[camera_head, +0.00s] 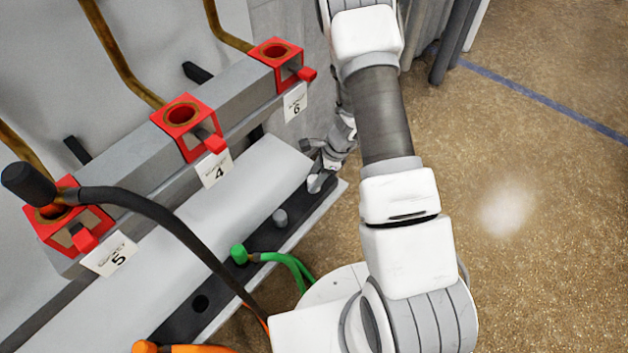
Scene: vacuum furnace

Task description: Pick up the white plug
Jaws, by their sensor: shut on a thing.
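My gripper (322,162) is at the upper right end of the black strip (225,290), partly hidden by my own arm. It is shut on a small pale piece, which looks like the white plug (315,183). The plug is small in view and partly covered by the fingers. I cannot tell whether it still sits in the strip or is just clear of it.
A grey plug (280,217), a green plug (238,254) and an orange plug (145,347) stand along the strip, with an empty hole (200,303). Red sockets 4 (182,115) and 6 (275,52) look empty; a black plug (28,184) is at socket 5. Its thick cable arcs across.

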